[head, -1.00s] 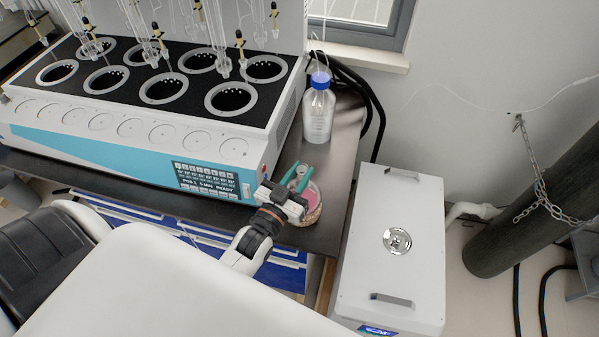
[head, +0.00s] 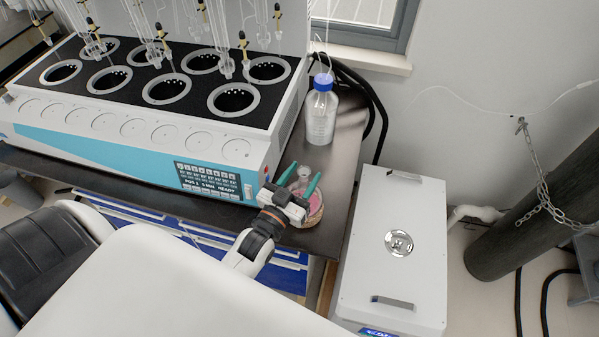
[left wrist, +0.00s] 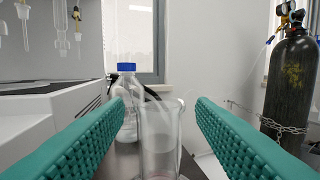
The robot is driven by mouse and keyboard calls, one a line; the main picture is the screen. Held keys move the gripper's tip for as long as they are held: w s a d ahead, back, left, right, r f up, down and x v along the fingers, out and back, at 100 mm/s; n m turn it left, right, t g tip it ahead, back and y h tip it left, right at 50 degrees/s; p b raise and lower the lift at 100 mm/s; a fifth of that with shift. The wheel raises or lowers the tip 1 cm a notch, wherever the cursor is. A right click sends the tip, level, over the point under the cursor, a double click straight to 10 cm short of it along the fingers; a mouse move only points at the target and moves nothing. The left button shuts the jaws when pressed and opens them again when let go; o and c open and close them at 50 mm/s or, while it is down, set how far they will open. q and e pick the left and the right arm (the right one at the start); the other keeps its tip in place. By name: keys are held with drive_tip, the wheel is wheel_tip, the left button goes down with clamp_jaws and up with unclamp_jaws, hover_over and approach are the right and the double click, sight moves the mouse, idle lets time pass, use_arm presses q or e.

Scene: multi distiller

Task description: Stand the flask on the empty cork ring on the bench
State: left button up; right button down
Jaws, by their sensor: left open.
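The clear glass flask with pink liquid (head: 316,203) stands on the bench (head: 338,170) just right of the distiller's front corner. A tan ring shows under its base. My left gripper (head: 301,183) is open at the flask, with its two green fingers apart on either side of the neck. In the left wrist view the flask's clear neck (left wrist: 160,135) stands upright between the open fingers, with gaps on both sides. The flask's lower part is partly hidden by my gripper in the head view. No empty cork ring can be made out. My right gripper is not in view.
The distiller (head: 135,149) fills the bench on the left. A blue-capped bottle (head: 321,117) stands behind the flask. A white cabinet (head: 392,270) stands right of the bench, and a chained dark cylinder (head: 535,205) stands farther right. A strip of bench between bottle and flask is bare.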

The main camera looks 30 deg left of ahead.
use_arm(q)
drive_tip(key=s+b, duration=0.3)
drive_tip(key=s, duration=0.9)
drive_tip(key=shift+f, duration=0.45)
drive_tip(key=shift+a, duration=0.1)
